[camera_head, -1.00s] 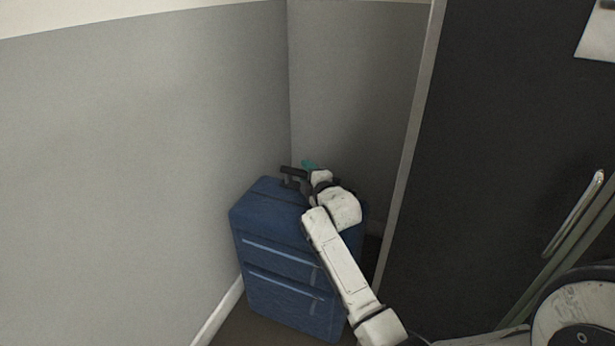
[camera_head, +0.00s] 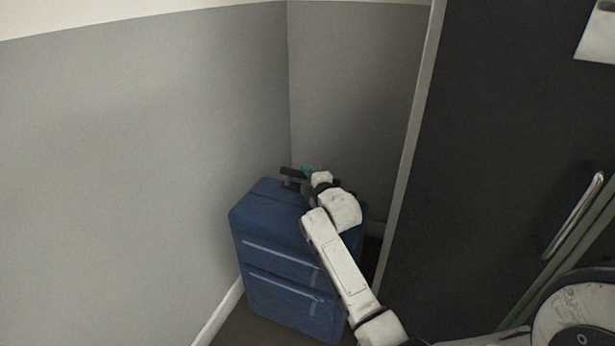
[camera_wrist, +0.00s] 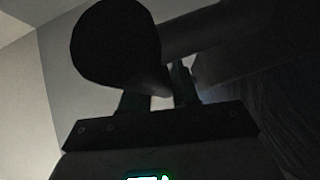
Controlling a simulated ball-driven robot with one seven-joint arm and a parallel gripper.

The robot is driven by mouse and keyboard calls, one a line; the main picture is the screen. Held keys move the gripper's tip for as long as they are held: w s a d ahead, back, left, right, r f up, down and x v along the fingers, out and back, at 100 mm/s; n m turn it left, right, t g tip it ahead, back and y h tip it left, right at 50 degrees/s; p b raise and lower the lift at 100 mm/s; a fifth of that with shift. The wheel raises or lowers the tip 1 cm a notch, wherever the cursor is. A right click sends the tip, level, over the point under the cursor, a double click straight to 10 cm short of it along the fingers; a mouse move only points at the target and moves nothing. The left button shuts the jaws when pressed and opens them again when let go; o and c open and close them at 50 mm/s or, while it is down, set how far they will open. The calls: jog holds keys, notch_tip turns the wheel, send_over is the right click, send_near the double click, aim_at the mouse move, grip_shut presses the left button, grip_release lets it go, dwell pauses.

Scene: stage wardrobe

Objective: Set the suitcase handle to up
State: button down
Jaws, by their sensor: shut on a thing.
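The blue suitcase (camera_head: 265,240) stands upright in the corner. Its dark handle (camera_head: 291,171) shows a little above the top at the back, with only a short bit of stem visible below the grip. My gripper (camera_head: 305,174) reaches over the suitcase top from the right and is shut on the handle. In the wrist view the handle (camera_wrist: 115,45) is a large dark bar with a rounded end, close in front of my gripper (camera_wrist: 158,82). The wrist view is very dark, so the exact finger contact is hard to see. My arm hides the suitcase's right side.
A grey wall (camera_head: 130,150) is close on the left and another (camera_head: 350,90) behind the suitcase. A dark panel (camera_head: 490,150) with a pale edge stands to the right.

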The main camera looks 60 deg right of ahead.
notch_tip(320, 180, up, 31)
jog(key=p, duration=2.5)
jog(key=shift+f+p, duration=0.2)
jog(key=shift+p, duration=0.2)
jog(key=shift+r, duration=0.15)
jog(key=c, duration=1.2)
grip_release()
jog(key=shift+o, duration=1.4)
jog(key=shift+f, duration=0.2)
jog(key=v, duration=1)
jog(key=shift+s+a, duration=0.25)
jog(key=shift+s, duration=0.05)
jog(key=shift+a+r, duration=0.1)
